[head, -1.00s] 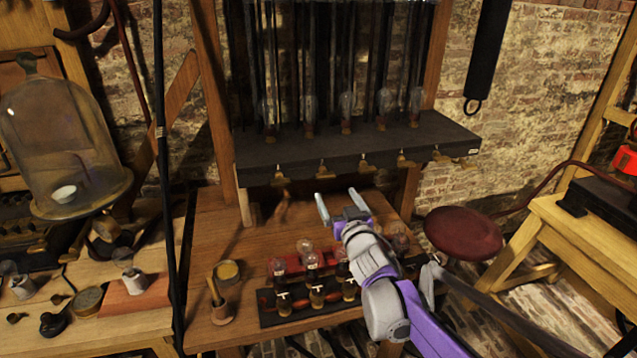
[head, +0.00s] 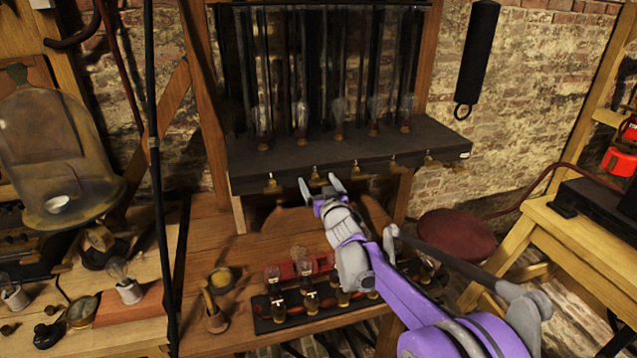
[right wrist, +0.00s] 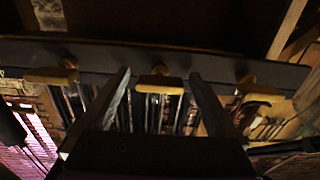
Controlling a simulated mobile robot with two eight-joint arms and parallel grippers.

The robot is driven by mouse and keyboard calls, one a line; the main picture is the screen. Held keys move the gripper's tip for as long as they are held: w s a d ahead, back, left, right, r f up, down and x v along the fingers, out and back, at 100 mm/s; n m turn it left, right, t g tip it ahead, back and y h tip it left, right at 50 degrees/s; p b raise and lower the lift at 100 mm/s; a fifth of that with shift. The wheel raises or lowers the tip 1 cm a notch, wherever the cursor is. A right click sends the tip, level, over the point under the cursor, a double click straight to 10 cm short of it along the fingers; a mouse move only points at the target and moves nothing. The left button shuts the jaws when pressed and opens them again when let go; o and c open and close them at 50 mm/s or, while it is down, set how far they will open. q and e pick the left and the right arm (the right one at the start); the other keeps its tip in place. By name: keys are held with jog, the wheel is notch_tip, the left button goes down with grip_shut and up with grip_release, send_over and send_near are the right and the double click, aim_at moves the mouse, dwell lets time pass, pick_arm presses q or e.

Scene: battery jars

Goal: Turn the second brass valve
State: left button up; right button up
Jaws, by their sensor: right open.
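Several small brass valves stick out along the front edge of the dark shelf (head: 350,164). The second brass valve from the left (head: 317,173) is partly close behind my right gripper's fingertips. My right gripper (head: 320,184) is open and empty, reaching up from the lower right. In the right wrist view a T-shaped brass valve (right wrist: 160,86) lies between the two spread fingers of the right gripper (right wrist: 158,76); I cannot tell whether they touch it. Other valves show to either side, one at left (right wrist: 50,76). My left gripper is not in view.
Glass jars with bulbs (head: 340,110) stand on the shelf. Below, a wooden bench (head: 230,250) holds a black rack with bulbs (head: 270,318) and a small pot (head: 214,318). A glass bell (head: 45,150) is at left, a dark red stool (head: 455,235) at right.

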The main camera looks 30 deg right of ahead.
jog(key=c, duration=1.4)
jog(key=shift+n, duration=0.3)
jog(key=n, duration=0.3)
jog(key=shift+n, duration=0.3)
jog(key=n+p, duration=0.1)
jog(key=n, duration=0.3)
jog(key=shift+n, duration=0.3)
jog(key=n+p, duration=0.2)
jog(key=n, duration=0.2)
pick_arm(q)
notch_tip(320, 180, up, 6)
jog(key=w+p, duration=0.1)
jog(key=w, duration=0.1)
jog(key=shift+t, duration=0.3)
pick_arm(e)
jog(key=n, duration=0.5)
pick_arm(q)
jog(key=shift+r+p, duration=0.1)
jog(key=shift+p, duration=0.2)
